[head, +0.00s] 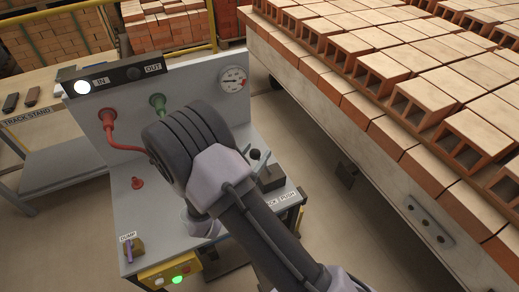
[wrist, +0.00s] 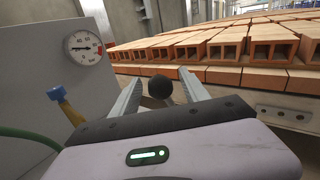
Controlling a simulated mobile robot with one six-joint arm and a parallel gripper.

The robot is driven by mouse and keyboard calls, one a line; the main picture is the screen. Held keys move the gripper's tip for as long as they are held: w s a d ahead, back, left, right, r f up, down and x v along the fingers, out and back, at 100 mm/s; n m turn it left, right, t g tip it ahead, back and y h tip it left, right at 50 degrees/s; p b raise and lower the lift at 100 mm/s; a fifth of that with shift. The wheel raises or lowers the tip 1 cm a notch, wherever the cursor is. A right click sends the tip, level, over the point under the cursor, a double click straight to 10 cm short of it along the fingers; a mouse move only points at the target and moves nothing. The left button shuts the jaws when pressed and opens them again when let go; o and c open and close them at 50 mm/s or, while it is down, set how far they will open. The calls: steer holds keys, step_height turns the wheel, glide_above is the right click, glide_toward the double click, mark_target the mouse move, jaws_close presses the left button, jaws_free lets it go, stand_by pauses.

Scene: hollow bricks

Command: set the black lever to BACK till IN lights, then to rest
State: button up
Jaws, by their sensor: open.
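The black lever's round knob (wrist: 160,87) sits between the two fingers of my open gripper (wrist: 161,92) in the wrist view. The fingers stand either side of it, and I cannot tell whether either touches it. In the head view the knob (head: 255,154) shows just right of my arm, above a dark lever block (head: 271,178). The lever's shaft is mostly hidden, so its exact setting is unclear. A label (head: 281,199) at the block's front is partly covered and ends in PUSH. The IN lamp (head: 83,87) is lit white; the OUT lamp (head: 134,73) is dark.
The console's back panel carries a pressure gauge (head: 233,80), a red hose fitting (head: 108,117) and a green one (head: 157,102). A purple DUMP lever (head: 128,250) stands front left. A long car stacked with bricks (head: 400,75) runs close along the right. The track stand (head: 40,125) is left.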

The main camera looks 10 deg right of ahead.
steer(key=shift+x, duration=1.55)
jaws_close()
